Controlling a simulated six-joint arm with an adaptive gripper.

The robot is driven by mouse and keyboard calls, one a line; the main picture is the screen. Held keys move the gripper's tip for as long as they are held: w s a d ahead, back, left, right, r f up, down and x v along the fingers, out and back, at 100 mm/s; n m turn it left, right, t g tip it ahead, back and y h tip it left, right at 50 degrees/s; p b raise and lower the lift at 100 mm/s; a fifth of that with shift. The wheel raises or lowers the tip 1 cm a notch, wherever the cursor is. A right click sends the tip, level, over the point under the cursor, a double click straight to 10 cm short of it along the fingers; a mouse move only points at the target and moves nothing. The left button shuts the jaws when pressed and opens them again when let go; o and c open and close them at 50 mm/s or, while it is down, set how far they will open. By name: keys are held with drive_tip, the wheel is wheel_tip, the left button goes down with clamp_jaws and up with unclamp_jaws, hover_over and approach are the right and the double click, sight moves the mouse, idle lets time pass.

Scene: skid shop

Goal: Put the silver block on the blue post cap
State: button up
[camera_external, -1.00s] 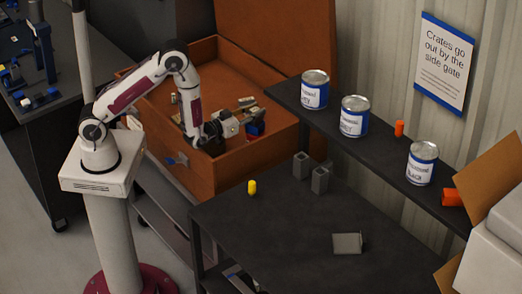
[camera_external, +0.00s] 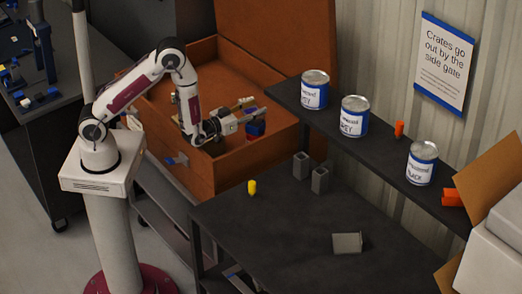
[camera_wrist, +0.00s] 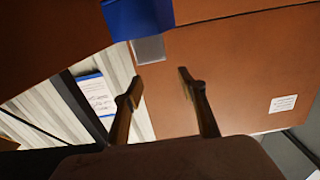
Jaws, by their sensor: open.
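In the wrist view, a blue piece (camera_wrist: 138,17), which looks like the blue post cap, shows at the top edge, partly cut off. A small silver-grey block (camera_wrist: 150,49) adjoins it just below in that picture; I cannot tell whether it rests on the cap. My gripper (camera_wrist: 160,83) is open, with its two fingers apart and nothing between them. The block lies beyond the fingertips. In the external view, my gripper (camera_external: 250,112) is over the orange crate, beside the blue piece (camera_external: 256,128). The silver block is too small to make out clearly there.
The orange crate (camera_external: 232,164) has raised walls and an upright lid. A dark table (camera_external: 285,235) holds a yellow piece (camera_external: 252,187), two grey blocks and a grey plate (camera_external: 347,243). A shelf (camera_external: 385,150) behind carries three paint cans and orange items.

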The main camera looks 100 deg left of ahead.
drive_tip(key=v, duration=0.7)
idle(0.9)
drive_tip(key=w+d+r+m+h, duration=0.25)
drive_tip(key=d+r+h, duration=0.45)
drive_tip(key=d, duration=0.5)
drive_tip(key=s+d+r+m+g+h, duration=0.2)
drive_tip(key=s+d+r+h, duration=0.25)
drive_tip(key=s+d, duration=0.2)
drive_tip(key=s+d+r+m+g, duration=0.1)
drive_tip(key=s+m+g, duration=0.1)
drive_tip(key=s, duration=0.9)
drive_tip(key=s+d+r+m+g+h, duration=0.1)
drive_tip(key=s+d+m+g, duration=0.1)
drive_tip(key=s, duration=1)
drive_tip(key=shift+g, duration=0.6)
